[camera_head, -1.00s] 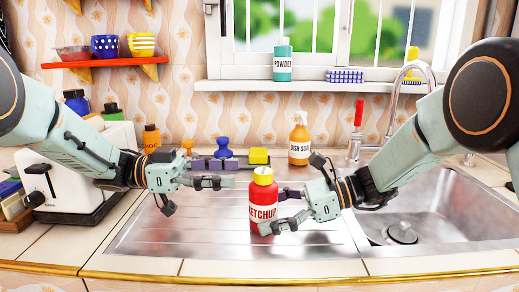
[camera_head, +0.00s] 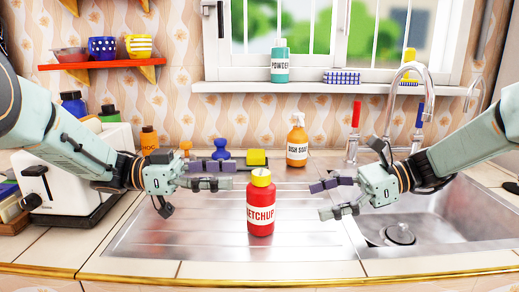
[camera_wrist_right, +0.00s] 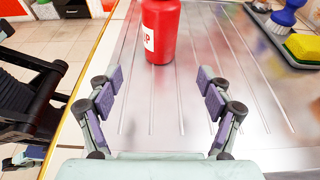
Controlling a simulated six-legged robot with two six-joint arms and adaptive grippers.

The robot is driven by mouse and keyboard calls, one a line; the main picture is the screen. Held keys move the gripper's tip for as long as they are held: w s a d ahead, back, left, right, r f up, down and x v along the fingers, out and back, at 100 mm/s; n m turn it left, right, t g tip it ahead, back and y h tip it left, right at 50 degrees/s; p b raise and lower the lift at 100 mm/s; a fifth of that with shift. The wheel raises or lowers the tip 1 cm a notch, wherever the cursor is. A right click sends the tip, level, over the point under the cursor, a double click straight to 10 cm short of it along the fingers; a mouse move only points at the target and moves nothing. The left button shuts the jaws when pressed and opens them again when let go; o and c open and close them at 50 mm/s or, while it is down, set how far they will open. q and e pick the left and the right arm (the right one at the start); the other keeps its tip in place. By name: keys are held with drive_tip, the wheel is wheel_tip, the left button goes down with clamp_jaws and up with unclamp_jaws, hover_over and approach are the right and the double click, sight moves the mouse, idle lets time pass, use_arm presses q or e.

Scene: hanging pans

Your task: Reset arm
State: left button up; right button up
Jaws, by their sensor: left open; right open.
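My left gripper (camera_head: 205,187) is open and empty above the steel draining board, left of the ketchup bottle. My right gripper (camera_head: 330,199) is open and empty to the right of the bottle, with a gap between them. The red ketchup bottle (camera_head: 261,208) with a yellow cap stands upright on the draining board. In the right wrist view the bottle (camera_wrist_right: 161,35) stands beyond the spread fingers of my right gripper (camera_wrist_right: 158,95), apart from them; its top is cut off.
The sink basin (camera_head: 450,215) with a tap (camera_head: 405,75) lies at the right. A toaster (camera_head: 65,175) stands at the left. A tray with a blue brush (camera_head: 221,149) and yellow sponge (camera_head: 256,157), and dish soap (camera_head: 297,142), stand behind. The draining board's front is clear.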

sight(261, 177)
idle(0.3)
drive_tip(key=x, duration=1.2)
drive_tip(key=shift+d, duration=0.2)
use_arm(q)
drive_tip(key=d, duration=0.4)
drive_tip(key=shift+d, duration=0.1)
use_arm(e)
drive_tip(key=shift+a, duration=0.2)
drive_tip(key=shift+d, duration=0.15)
